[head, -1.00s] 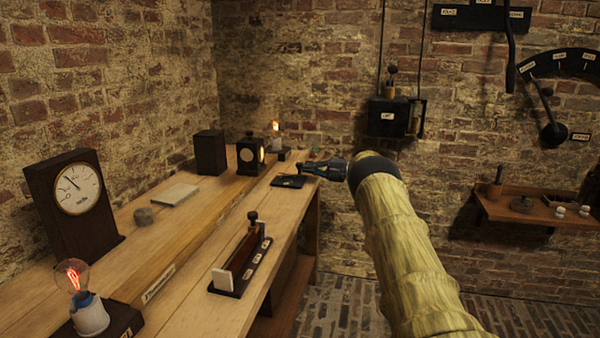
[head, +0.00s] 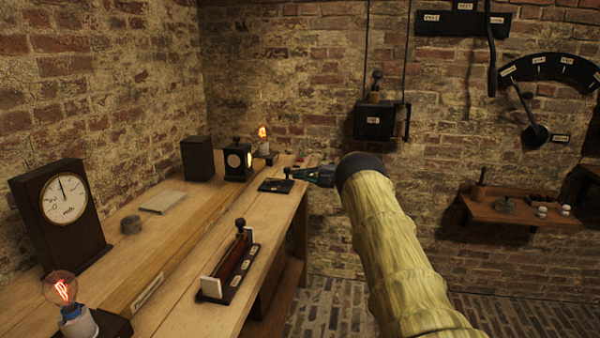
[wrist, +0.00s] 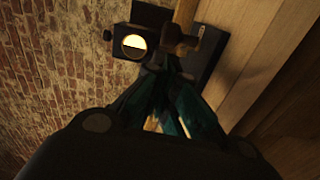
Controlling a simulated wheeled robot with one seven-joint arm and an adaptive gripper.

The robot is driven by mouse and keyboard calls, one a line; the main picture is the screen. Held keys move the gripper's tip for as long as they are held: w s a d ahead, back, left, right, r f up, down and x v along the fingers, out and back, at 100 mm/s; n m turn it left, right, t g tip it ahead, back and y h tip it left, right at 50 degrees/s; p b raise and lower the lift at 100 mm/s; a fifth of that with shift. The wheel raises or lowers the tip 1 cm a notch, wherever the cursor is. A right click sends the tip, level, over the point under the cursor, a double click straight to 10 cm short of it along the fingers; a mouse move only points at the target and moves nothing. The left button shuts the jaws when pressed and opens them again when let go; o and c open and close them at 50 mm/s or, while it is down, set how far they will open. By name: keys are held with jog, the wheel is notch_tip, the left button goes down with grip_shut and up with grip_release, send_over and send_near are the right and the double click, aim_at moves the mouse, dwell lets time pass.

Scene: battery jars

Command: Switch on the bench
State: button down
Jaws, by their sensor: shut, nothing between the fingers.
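The bench (head: 165,310) is a long wooden worktop along the left wall. Near its far right end lies a small dark base (head: 272,186), with a small dark knob beside my gripper's tip. My gripper (head: 298,174) is shut and empty at the bench's right edge, close to this knob; I cannot tell if they touch. In the wrist view my gripper (wrist: 162,78) has its fingertips together by a dark block with a brass-coloured bar (wrist: 186,38). A dial (head: 65,200) on the bench has its needle near upright. A bulb (head: 62,288) in front glows red.
A slotted slider unit (head: 229,275) stands at the bench's front edge. A dark box with a lit round window (head: 237,160) and a glowing lamp (head: 263,133) stand at the back. A wall shelf (head: 510,212) is at right.

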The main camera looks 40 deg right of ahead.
jog(key=s+d, duration=0.5)
jog(key=d, duration=0.4)
jog(key=shift+s+d, duration=0.2)
jog(key=shift+s, duration=0.2)
jog(key=shift+a+r, duration=0.1)
jog(key=shift+a, duration=0.05)
